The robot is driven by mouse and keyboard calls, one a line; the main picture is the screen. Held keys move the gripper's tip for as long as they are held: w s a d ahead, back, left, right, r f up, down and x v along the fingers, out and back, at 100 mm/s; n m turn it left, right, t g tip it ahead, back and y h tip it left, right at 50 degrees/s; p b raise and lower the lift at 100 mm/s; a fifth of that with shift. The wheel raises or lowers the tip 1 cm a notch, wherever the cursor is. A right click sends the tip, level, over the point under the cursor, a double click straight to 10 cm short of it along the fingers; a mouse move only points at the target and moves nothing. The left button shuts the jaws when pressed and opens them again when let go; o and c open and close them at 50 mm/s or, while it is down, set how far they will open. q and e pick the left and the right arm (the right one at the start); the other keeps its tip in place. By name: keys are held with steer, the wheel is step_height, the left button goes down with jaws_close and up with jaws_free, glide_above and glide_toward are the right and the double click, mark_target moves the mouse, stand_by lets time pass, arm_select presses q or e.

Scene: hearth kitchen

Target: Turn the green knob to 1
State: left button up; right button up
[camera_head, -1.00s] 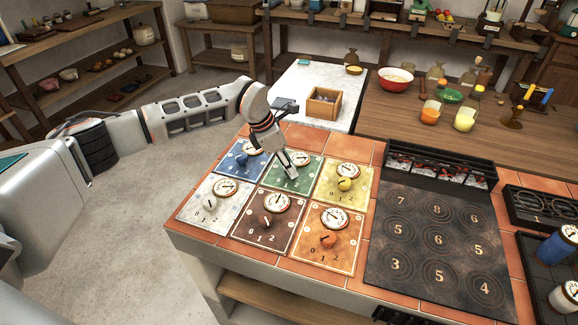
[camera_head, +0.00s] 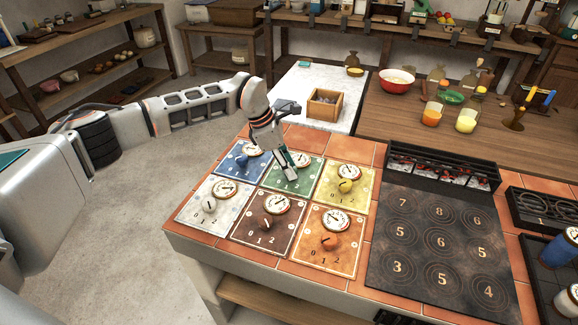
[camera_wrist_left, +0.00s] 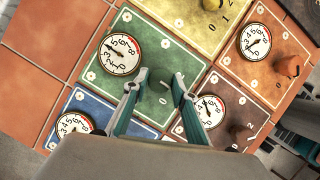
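The green panel (camera_head: 306,179) lies among several coloured knob panels on the tiled counter. Its round gauge (camera_wrist_left: 120,54) shows left of the fingers in the wrist view, and its green knob cannot be made out clearly. My left gripper (camera_head: 289,176) points down over the green panel. In the left wrist view its two fingertips (camera_wrist_left: 159,82) are apart over the panel, with a gap between them. Whether they touch the knob cannot be told.
The blue panel (camera_head: 230,165), yellow panel (camera_head: 331,187) and brown panel (camera_head: 250,222) adjoin the green one, with raised knobs and gauges. A dark numbered hob (camera_head: 420,262) lies to the right. A wooden box (camera_head: 324,105) stands on the pale worktop behind.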

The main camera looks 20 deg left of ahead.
arm_select(q)
steer(key=shift+o, duration=1.2)
steer(key=shift+r, duration=0.1)
steer(key=v, duration=1.2)
steer(key=shift+s, duration=0.1)
